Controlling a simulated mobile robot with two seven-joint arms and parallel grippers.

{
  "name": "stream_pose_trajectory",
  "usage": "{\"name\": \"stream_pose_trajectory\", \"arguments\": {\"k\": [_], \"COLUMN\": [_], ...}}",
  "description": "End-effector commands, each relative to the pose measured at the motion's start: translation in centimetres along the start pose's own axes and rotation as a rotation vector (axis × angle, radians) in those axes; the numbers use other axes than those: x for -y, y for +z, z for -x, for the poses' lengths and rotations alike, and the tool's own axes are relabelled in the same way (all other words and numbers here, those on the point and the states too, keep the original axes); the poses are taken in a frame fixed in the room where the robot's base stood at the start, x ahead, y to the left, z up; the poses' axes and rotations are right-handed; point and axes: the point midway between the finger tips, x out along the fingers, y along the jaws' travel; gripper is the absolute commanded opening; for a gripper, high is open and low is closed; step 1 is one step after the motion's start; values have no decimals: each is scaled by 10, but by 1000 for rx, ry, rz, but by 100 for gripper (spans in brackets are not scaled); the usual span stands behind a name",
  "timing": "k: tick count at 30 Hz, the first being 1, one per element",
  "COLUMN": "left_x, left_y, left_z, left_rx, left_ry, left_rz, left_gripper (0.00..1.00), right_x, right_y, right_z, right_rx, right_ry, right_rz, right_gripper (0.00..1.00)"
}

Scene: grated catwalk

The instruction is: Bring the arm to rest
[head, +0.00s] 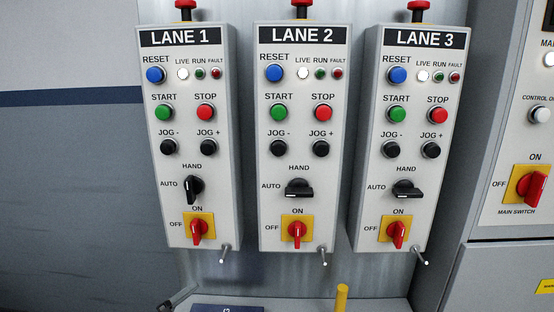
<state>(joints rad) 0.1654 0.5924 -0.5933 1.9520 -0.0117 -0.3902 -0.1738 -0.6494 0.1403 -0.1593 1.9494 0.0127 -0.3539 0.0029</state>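Neither of my grippers shows in the head view, and no arm can be made out for certain. Three upright control boxes hang side by side: LANE 1 (187,120), LANE 2 (299,120) and LANE 3 (412,120). The black selector on LANE 1 (194,190) stands near vertical. The selectors on LANE 2 (299,189) and LANE 3 (406,190) lie near horizontal. The red switch handles on LANE 1 (197,229), LANE 2 (297,230) and LANE 3 (397,234) stand roughly upright on yellow plates.
A grey cabinet with a red main switch (531,186) stands at the right. Short metal toggles stick out below the boxes. A yellow post (341,298), a grey bar (179,298) and a dark blue panel (228,308) show at the bottom edge. The left wall is bare.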

Motion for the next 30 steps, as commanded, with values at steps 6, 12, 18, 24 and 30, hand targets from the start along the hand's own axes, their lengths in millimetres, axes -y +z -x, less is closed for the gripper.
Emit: {"name": "stream_pose_trajectory", "arguments": {"k": [6,12,18,24,30], "left_x": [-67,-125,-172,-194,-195], "left_y": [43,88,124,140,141], "left_z": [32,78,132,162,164], "left_rx": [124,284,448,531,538], "left_ry": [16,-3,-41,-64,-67], "left_rz": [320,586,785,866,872], "left_gripper": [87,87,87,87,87], "right_x": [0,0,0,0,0], "right_y": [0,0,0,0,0], "right_z": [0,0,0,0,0], "right_rx": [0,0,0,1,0], "right_ry": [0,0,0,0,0], "right_rz": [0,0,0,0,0], "right_gripper": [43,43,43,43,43]}}
